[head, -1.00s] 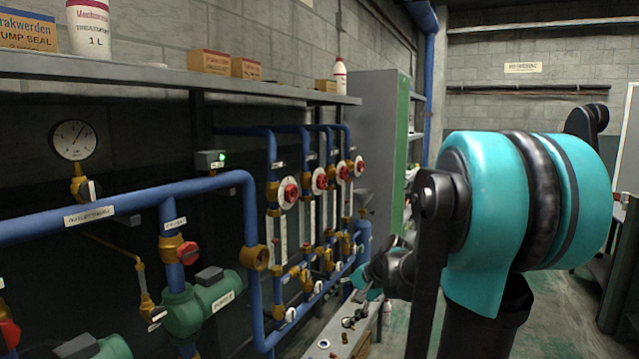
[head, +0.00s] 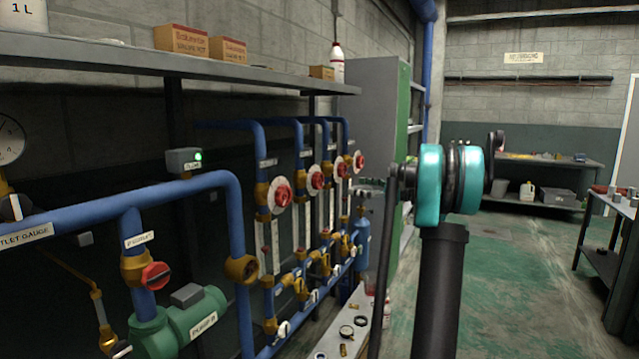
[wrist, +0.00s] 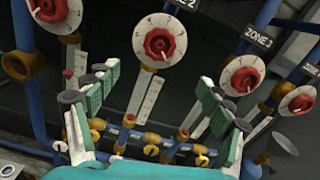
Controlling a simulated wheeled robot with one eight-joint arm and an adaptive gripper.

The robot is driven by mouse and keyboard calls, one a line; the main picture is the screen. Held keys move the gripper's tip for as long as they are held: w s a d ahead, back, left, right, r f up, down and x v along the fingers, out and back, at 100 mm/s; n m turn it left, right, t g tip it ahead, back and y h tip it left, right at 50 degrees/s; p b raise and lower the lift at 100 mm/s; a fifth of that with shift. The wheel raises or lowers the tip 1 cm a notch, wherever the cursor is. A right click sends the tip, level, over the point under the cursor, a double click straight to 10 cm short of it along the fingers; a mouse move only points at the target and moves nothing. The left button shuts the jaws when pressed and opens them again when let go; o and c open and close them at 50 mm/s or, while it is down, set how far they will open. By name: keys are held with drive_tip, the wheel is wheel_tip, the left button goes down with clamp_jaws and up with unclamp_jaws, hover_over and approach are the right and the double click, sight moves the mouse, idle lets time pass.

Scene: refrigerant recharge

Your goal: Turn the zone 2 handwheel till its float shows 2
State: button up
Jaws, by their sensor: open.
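The zone 2 handwheel (wrist: 159,43) is red on a white round dial, at the upper middle of the wrist view. In the head view it is the second wheel (head: 316,178) from the left. Its pale float scale (wrist: 144,95) hangs below the dial; the float reading is too small to make out. My gripper (wrist: 155,78) is open and empty. Its green pads stand wide apart, in front of and below the wheel in the picture, apart from it. The gripper is hard to make out in the head view.
The zone 3 handwheel (wrist: 242,75) is close right of my right finger; another wheel (wrist: 300,100) lies beyond. The zone 1 wheel (head: 281,197) is nearest in the head view. Blue pipes and yellow-handled valves run below. A shelf (head: 200,66) overhangs.

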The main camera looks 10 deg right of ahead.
sight(321, 182)
drive_tip(key=x, duration=1.5)
drive_tip(key=shift+w+a+f, duration=0.1)
drive_tip(key=shift+w+a, duration=0.05)
drive_tip(key=shift+a, duration=0.1)
drive_tip(key=c, duration=1.2)
